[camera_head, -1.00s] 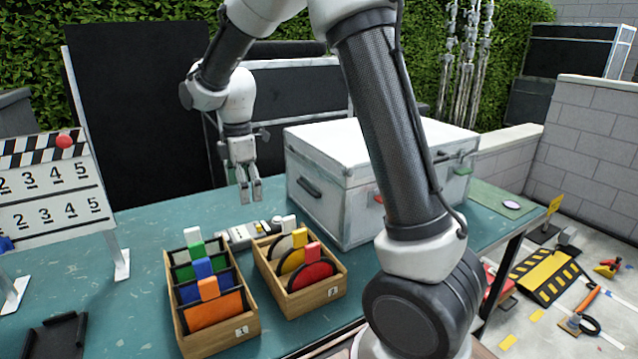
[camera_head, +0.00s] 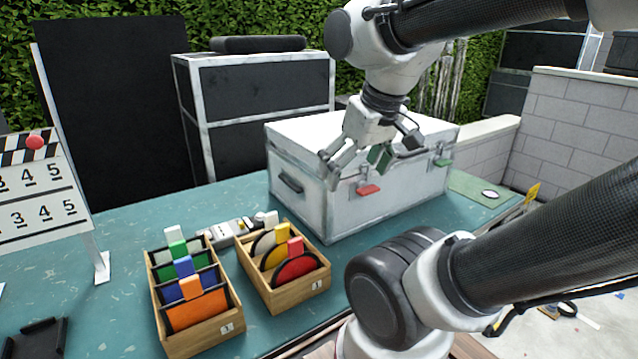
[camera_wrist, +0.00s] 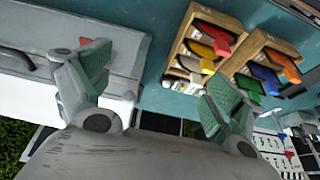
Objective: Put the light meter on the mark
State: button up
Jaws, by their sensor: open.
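A pale grey device with a white knob (camera_head: 237,230), which looks like the light meter, lies on the teal table behind the two wooden boxes. The boxes hide part of it. My gripper (camera_head: 357,166) is open and empty in front of the white case, well above the table and to the right of the device. In the wrist view my gripper (camera_wrist: 158,78) shows two spread fingers with green pads and nothing between them. A white disc (camera_head: 490,194) on a green mat (camera_head: 470,186) lies at the table's right end; I cannot tell if it is the mark.
A wooden box of square filters (camera_head: 230,330) and a box of round filters (camera_head: 318,284) stand at the front. The big white case (camera_head: 300,215) fills the table's back right. A clapperboard (camera_head: 40,215) stands left. Bare table (camera_head: 120,245) shows between them.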

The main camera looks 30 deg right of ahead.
jog(key=w+a+m+g+y, duration=0.1)
jog(key=w+a+m, duration=0.25)
jog(key=w, duration=0.35)
jog(key=m+g+y, duration=0.3)
jog(key=m, duration=1.1)
send_near(233, 227)
jog(key=shift+s+d+f, duration=0.15)
jog(key=shift+s+f, duration=0.05)
jog(key=shift+f, duration=0.6)
jog(key=shift+w+a+f+m+y, duration=0.15)
jog(key=shift+a+f, duration=0.15)
jog(key=shift+f, duration=0.3)
jog(key=shift+s+a+f+m+y, duration=0.15)
jog(key=shift+a+f, duration=0.1)
jog(key=shift+f, duration=0.35)
jog(key=shift+w+x, duration=0.1)
jog(key=shift+x, duration=1.25)
jog(key=shift+w+x, duration=0.15)
jog(key=shift+x, duration=1.25)
jog(key=shift+c, duration=0.4)
